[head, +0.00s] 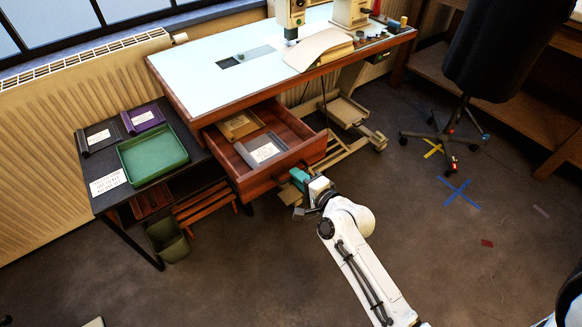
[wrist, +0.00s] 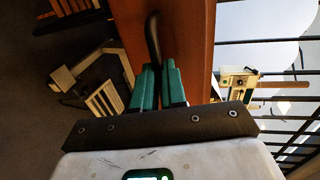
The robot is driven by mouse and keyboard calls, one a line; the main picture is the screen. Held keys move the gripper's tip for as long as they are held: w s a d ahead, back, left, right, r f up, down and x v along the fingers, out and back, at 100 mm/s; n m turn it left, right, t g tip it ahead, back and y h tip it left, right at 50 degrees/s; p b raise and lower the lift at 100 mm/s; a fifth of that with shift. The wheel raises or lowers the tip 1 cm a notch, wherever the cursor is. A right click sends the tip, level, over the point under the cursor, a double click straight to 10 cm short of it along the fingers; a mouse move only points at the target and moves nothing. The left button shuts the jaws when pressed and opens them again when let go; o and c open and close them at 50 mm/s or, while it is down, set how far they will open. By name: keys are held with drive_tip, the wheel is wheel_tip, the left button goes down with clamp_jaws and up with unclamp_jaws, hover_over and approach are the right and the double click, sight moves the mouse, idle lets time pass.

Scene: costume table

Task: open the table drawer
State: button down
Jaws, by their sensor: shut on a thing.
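The table drawer (head: 262,180) stands pulled out from under the sewing table (head: 215,92), at the table's left front. In the wrist view, the green fingers of my gripper (wrist: 159,68) are closed on the dark curved handle (wrist: 152,38) of the reddish wooden drawer front (wrist: 189,35). In the head view the handle is mostly hidden by my gripper.
The floor in front is mostly clear.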

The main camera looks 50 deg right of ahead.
drive_tip(key=f+v, duration=0.1)
drive_tip(key=v, duration=0.5)
drive_tip(key=shift+f, duration=0.2)
drive_tip(key=shift+s, duration=0.1)
drive_tip(key=c, duration=1.2)
unclamp_jaws()
drive_tip(key=v, duration=1)
drive_tip(key=shift+s+a+r, duration=0.1)
drive_tip(key=shift+s+a, duration=0.05)
drive_tip(key=shift+s, duration=0.2)
